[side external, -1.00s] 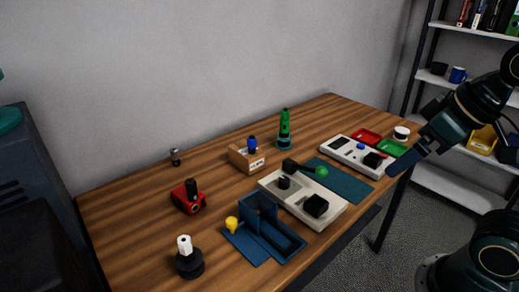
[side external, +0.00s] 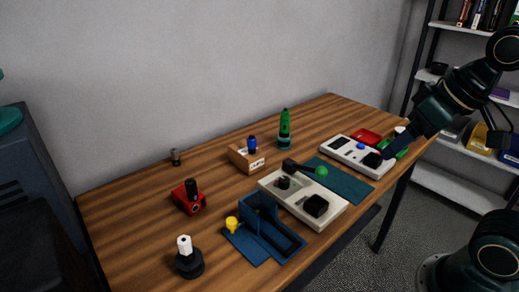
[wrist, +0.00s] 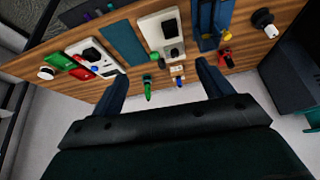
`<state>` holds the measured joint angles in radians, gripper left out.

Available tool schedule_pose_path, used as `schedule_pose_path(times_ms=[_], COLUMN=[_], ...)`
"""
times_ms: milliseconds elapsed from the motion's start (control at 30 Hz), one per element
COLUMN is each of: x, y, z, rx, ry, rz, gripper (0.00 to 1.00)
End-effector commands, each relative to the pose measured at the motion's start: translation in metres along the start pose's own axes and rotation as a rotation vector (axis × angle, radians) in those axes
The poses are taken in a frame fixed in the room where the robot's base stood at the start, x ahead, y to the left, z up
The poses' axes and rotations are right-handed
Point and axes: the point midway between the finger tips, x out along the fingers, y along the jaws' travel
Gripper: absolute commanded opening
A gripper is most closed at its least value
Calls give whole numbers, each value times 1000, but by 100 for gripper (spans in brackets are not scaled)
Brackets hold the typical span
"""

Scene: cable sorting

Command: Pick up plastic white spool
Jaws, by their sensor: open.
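A short round white object with a dark top, which looks like the white spool (side external: 399,130), stands at the right end of the table, partly hidden by my gripper. In the wrist view the spool (wrist: 46,73) sits at the far left, outside the fingers. Another white piece (side external: 184,245) stands upright on a black round base at the front left.
A red tray (side external: 366,136) and green tray (side external: 402,151) lie near the spool.

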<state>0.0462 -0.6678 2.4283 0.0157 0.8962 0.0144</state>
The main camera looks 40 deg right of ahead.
Motion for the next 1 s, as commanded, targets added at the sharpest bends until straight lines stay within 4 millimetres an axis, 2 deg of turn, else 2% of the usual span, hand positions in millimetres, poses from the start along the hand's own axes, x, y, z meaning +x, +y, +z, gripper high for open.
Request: schedule_pose_path(times_ms=[267,467,700,1000], x=[6,18,40,76], y=[34,70,123,204], z=[-63,-107,-152,-189], rx=[160,284,432,615], ry=[-17,-27,-38,-50], rz=[74,132,201,286], gripper=[79,79,79,79])
